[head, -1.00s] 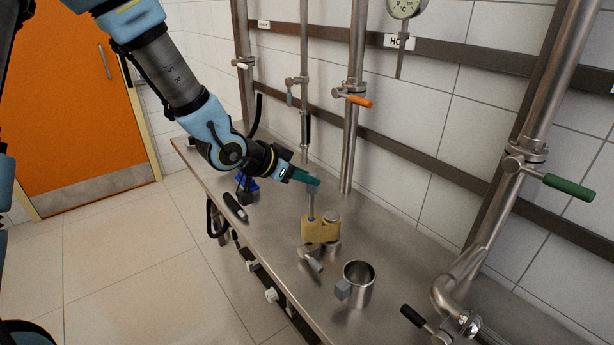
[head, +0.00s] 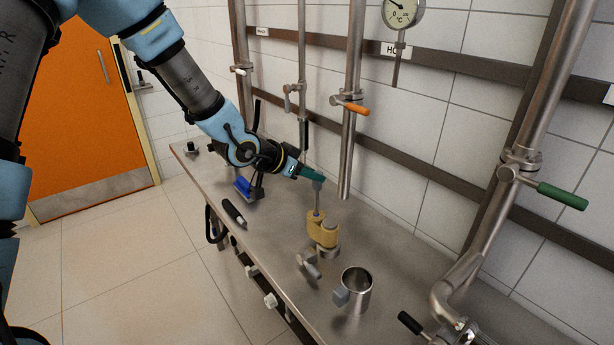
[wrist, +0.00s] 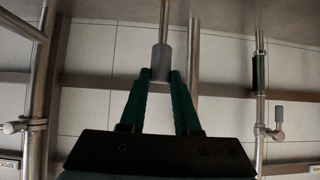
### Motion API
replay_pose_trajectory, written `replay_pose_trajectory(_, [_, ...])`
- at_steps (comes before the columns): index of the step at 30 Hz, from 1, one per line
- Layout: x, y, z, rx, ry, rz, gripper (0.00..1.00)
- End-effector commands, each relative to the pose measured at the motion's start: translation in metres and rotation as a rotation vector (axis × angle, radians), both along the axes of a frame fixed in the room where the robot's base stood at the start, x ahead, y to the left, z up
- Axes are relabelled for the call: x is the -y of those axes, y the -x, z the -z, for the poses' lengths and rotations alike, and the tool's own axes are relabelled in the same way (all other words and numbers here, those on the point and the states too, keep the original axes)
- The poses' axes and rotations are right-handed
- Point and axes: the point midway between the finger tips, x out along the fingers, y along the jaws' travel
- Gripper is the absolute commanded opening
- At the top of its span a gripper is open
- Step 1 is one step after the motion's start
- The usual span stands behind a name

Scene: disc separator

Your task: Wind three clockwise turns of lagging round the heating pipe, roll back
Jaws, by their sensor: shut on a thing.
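My gripper (head: 320,180) has green fingers. In the wrist view, the fingertips (wrist: 161,78) are shut on the grey grip (wrist: 161,60) of a thin upright rod. The rod (head: 322,198) runs down to a tan roll of lagging (head: 316,224) above the bench. The tan material also lies around a short upright pipe (head: 330,226) just right of the roll, close to or touching it. The pipe's grey top shows above the tan band. How many turns lie on the pipe cannot be told.
A metal cup (head: 357,287) stands right of the short pipe, and a small valve (head: 309,263) sits before it. A black-handled tool (head: 233,212) and a blue item (head: 245,187) lie left on the bench (head: 270,245). Vertical pipes with an orange-handled valve (head: 352,106) stand behind.

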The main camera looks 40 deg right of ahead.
Motion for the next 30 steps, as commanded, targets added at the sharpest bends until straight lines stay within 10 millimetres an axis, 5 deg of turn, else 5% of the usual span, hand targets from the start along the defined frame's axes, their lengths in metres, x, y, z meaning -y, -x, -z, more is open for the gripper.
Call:
replay_pose_trajectory(6, [0.016, -0.001, 0.000, 0.000, 0.000, 0.000, 0.00])
replay_pose_trajectory(30, [0.023, -0.026, -0.002, -0.001, 0.001, -0.002, 0.00])
